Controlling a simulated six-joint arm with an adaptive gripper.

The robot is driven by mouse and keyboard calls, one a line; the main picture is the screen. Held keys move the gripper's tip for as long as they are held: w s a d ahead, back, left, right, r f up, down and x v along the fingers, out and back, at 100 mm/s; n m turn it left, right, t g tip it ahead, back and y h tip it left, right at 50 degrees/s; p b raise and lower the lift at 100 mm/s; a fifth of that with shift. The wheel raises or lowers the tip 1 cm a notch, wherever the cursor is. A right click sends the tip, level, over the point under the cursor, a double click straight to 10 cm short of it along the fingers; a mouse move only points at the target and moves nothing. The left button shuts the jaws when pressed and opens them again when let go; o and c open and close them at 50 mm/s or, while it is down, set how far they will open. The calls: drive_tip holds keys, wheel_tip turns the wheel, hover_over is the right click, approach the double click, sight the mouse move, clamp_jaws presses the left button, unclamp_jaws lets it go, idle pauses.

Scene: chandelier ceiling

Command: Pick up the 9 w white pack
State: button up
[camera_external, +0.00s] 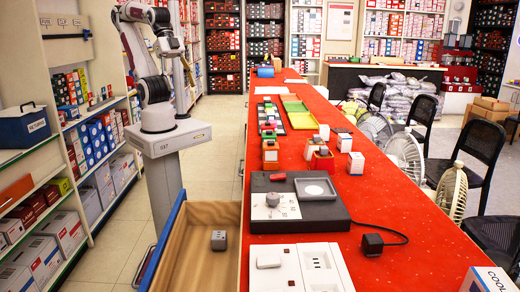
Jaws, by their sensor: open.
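Several small packs stand on the red counter. A white cube-shaped pack (356,166) stands right of the middle, with a white pack with an orange-brown top (344,143) just behind it and a smaller white pack (324,131) further back. Their print is too small to read, so I cannot tell which is the 9 w one. My gripper (172,54) is up at the left, beside the shelves and well away from the packs. It is open, with nothing visible in it.
The red counter (400,229) holds a black-and-white test unit (297,211), a white switch panel (322,267), colored trays (299,112) and small boxes (270,151). An open wooden drawer (196,262) juts out at the front left. Fans (406,155) and chairs line the right side.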

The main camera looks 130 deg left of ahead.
drive_tip(key=w+a+n+t+y, duration=0.2)
drive_tip(key=w+a, duration=0.6)
drive_tip(key=w, duration=0.5)
drive_tip(key=n+t+y, duration=0.2)
drive_tip(key=n+y, duration=0.2)
hover_over(320, 127)
drive_tip(key=s+d, duration=0.1)
drive_tip(key=d, duration=1.4)
wheel_tip(320, 127, down, 11)
drive_tip(key=s+a+f, duration=0.1)
drive_tip(key=a+f, duration=0.2)
drive_tip(key=a+f+n+y, duration=0.1)
drive_tip(key=a+f, duration=0.2)
drive_tip(key=a, duration=0.1)
drive_tip(key=s+a+f+y, duration=0.1)
drive_tip(key=a+f, duration=0.1)
drive_tip(key=a, duration=0.2)
drive_tip(key=shift+s+f+n+t, duration=0.3)
drive_tip(key=shift+s+f+t, duration=0.05)
drive_tip(key=shift+f+t, duration=0.05)
drive_tip(key=shift+s+a+f+y, duration=0.2)
drive_tip(key=shift+a+f+y, duration=0.1)
drive_tip(key=shift+a+f, duration=0.05)
drive_tip(key=shift+x, duration=1.3)
